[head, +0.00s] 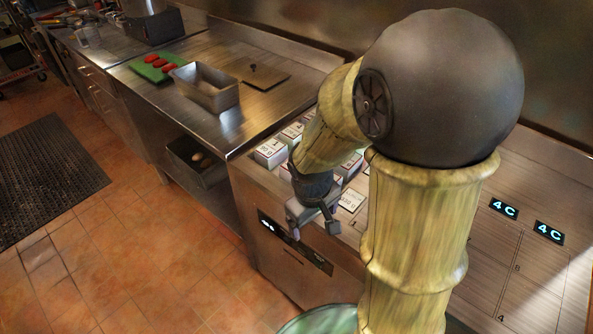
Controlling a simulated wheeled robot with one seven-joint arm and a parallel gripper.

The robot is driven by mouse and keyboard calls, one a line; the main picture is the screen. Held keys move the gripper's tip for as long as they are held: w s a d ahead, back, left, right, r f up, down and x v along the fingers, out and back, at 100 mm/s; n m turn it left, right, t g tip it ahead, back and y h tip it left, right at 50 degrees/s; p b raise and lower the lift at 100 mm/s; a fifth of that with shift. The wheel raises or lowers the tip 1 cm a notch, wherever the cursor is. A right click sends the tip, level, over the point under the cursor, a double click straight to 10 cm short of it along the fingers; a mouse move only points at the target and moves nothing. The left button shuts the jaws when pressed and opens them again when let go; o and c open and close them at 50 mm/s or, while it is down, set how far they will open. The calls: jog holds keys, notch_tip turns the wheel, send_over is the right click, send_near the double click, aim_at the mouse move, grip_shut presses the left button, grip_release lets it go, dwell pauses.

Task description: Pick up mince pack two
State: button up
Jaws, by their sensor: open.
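Several small white-labelled packs sit in a recessed part of the steel counter around my gripper. One pack (270,153) is at the left, and another label (351,201) shows just right of the gripper. Their print is too small to tell which one is mince pack two, and my arm hides part of the group. My gripper (314,230) points down at the counter's front edge, close to the packs. Its fingers are apart, and I see nothing between them.
A steel bin (206,88) and a green board (158,68) with red items stand on the left counter. A dark flat plate (265,77) lies beside them. A lower shelf holds a dark tray (190,158). Lit 4C displays (504,208) are at the right. The tiled floor in front is open.

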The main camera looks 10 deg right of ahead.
aim_at(284, 173)
jog(key=w+a+f+n+t+h+b, duration=0.1)
jog(key=w+a+n+t+h, duration=0.2)
jog(key=w+n, duration=0.6)
jog(key=w+a+f+n+t+h+b, duration=0.1)
jog(key=w+a+f+n+t+h, duration=0.1)
jog(key=w+a+n+h, duration=0.4)
jog(key=w+a+n+t, duration=0.1)
jog(key=w+a+n, duration=0.2)
jog(key=n, duration=0.2)
jog(key=shift+w+a+f+n+t+h, duration=0.2)
jog(key=shift+w+a+n+t+h, duration=0.1)
jog(key=shift+h, duration=0.1)
jog(key=p+x, duration=0.1)
jog(key=x, duration=1.1)
jog(key=shift+d+f+p, duration=0.15)
jog(key=shift+p, duration=0.15)
